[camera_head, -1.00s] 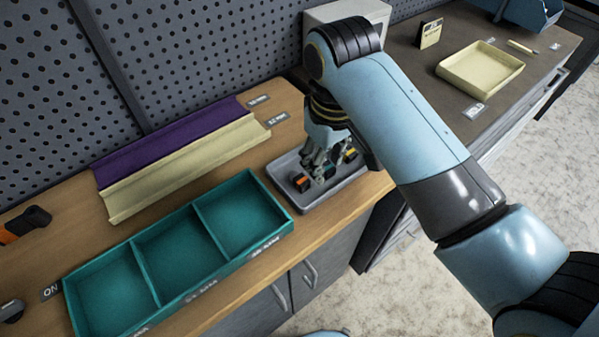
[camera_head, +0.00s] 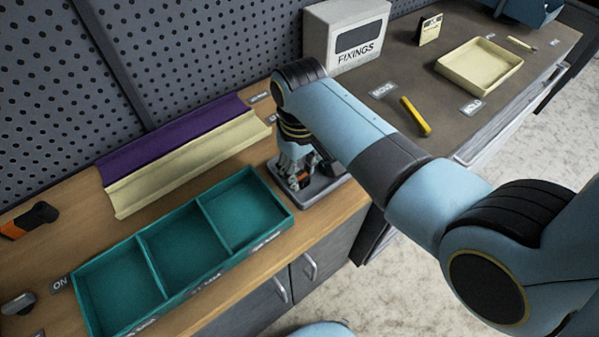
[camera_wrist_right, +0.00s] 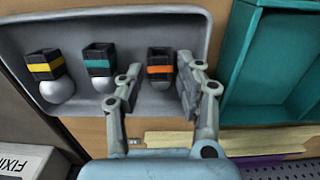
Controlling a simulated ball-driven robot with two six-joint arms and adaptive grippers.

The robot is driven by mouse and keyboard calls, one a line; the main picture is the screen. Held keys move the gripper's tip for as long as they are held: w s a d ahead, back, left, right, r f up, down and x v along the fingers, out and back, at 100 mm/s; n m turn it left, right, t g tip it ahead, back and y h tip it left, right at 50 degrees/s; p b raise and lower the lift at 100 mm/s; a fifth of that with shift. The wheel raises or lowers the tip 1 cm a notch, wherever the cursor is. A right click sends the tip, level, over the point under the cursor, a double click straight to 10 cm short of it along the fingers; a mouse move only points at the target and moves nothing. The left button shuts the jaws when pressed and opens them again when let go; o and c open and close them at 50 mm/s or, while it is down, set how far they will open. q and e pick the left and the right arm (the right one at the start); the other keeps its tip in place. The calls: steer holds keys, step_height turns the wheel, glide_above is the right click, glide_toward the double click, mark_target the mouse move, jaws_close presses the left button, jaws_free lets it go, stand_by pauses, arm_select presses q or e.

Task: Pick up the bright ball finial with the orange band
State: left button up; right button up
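In the right wrist view, the finial with the orange band (camera_wrist_right: 160,70) stands in the grey tray (camera_wrist_right: 208,22). Its black top shows clearly; its ball is mostly hidden beneath. My right gripper (camera_wrist_right: 161,66) is open, with one finger to each side of this finial; I cannot tell whether they touch it. A teal-banded finial (camera_wrist_right: 100,68) and a yellow-banded finial (camera_wrist_right: 47,66) with pale balls stand to the left in the tray. In the head view my right gripper (camera_head: 296,176) is over the tray (camera_head: 322,187) and hides the finials. My left gripper is not in view.
The teal three-compartment bin (camera_head: 170,235) is just left of the tray and empty. Purple (camera_head: 175,132) and cream (camera_head: 185,165) channels lie behind it. A FIXINGS box (camera_head: 345,35), a yellow stick (camera_head: 415,116) and an empty cream tray (camera_head: 480,68) are to the right.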

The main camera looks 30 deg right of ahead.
steer(key=shift+f, duration=0.35)
jaws_close()
